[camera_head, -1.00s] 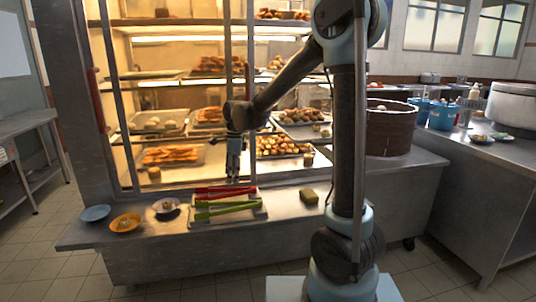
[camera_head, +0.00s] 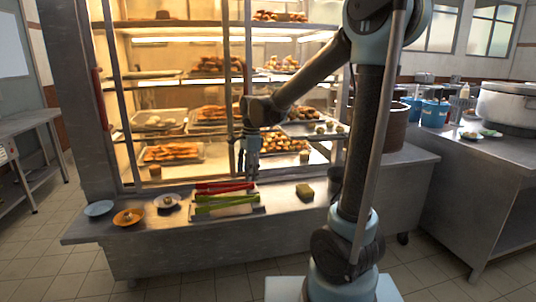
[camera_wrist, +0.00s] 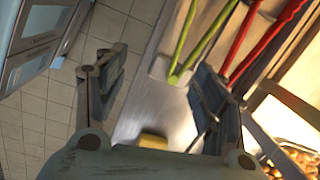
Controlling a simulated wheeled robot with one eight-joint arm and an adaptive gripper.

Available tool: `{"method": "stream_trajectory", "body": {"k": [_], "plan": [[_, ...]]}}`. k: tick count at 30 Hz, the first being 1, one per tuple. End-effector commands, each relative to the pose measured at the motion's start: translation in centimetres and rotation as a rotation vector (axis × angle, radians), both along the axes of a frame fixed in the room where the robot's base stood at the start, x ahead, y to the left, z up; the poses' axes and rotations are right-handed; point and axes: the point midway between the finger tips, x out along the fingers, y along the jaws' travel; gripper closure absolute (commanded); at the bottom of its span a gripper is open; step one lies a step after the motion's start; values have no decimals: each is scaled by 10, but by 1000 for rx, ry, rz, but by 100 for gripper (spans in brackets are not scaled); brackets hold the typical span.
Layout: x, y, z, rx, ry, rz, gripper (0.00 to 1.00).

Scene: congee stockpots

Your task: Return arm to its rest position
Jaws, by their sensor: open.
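My arm reaches from its column toward the left, in front of the lit glass display case. My gripper (camera_head: 251,176) hangs downward at the end of the arm, above the back of the steel counter (camera_head: 285,215), behind and above the tongs tray. In the wrist view my gripper (camera_wrist: 155,88) shows two fingers spread apart with nothing between them. Red tongs (camera_head: 225,187) and green tongs (camera_head: 227,202) lie on the tray, and the green tongs (camera_wrist: 193,50) appear beyond the right finger.
A yellow-brown block (camera_head: 305,191) lies on the counter right of the tongs. Trays of food fill the case. A brown basket (camera_head: 393,132) and a large pot (camera_head: 508,103) are at the right.

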Motion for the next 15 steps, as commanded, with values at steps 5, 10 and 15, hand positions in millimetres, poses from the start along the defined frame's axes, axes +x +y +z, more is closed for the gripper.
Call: {"method": "stream_trajectory", "body": {"k": [5, 10, 15], "plan": [[-19, -49, 9, -7, -39, 120, 37], [-44, -95, 13, -21, -79, 260, 37], [-71, -136, 11, -40, -116, 399, 37]]}}
